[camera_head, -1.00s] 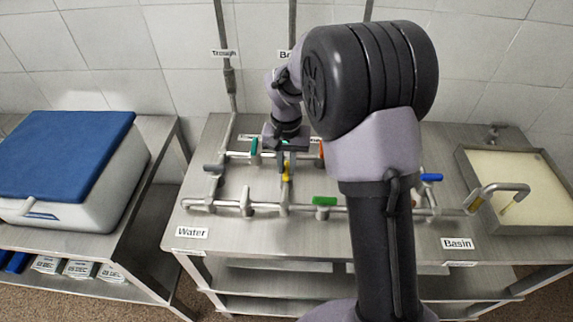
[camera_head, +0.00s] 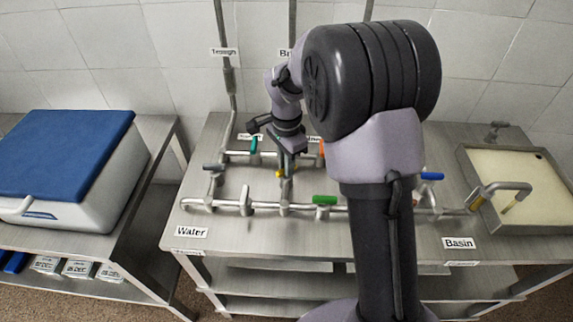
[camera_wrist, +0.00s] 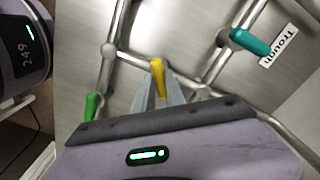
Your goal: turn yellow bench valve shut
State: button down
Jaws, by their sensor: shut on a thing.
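The yellow valve handle (camera_head: 281,174) sits on the pipework in the middle of the bench, mostly hidden by my gripper (camera_head: 287,172) in the head view. In the wrist view the yellow handle (camera_wrist: 157,78) shows between the two fingertips of my gripper (camera_wrist: 160,85), which is shut on it. In that view the handle points roughly up and down the picture, in line with the fingers. The valve body under the handle is hidden by the fingers.
A teal handle (camera_head: 253,145) and a green handle (camera_head: 325,200) stand close by on the same pipes. A blue handle (camera_head: 431,177) is further right. A basin (camera_head: 463,160) is at the right end. A blue-lidded cooler (camera_head: 65,150) stands on the left shelf.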

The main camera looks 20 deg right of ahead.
jog(key=m, duration=0.3)
jog(key=shift+m+b, duration=0.3)
jog(key=shift+b, duration=0.05)
jog(key=shift+m+b, duration=0.4)
jog(key=shift+m, duration=1.4)
jog(key=c, duration=1.4)
grip_release()
notch_tip(320, 180, up, 18)
jog(key=p, duration=0.6)
jog(key=shift+f+p, duration=0.25)
jog(key=shift+p, duration=0.1)
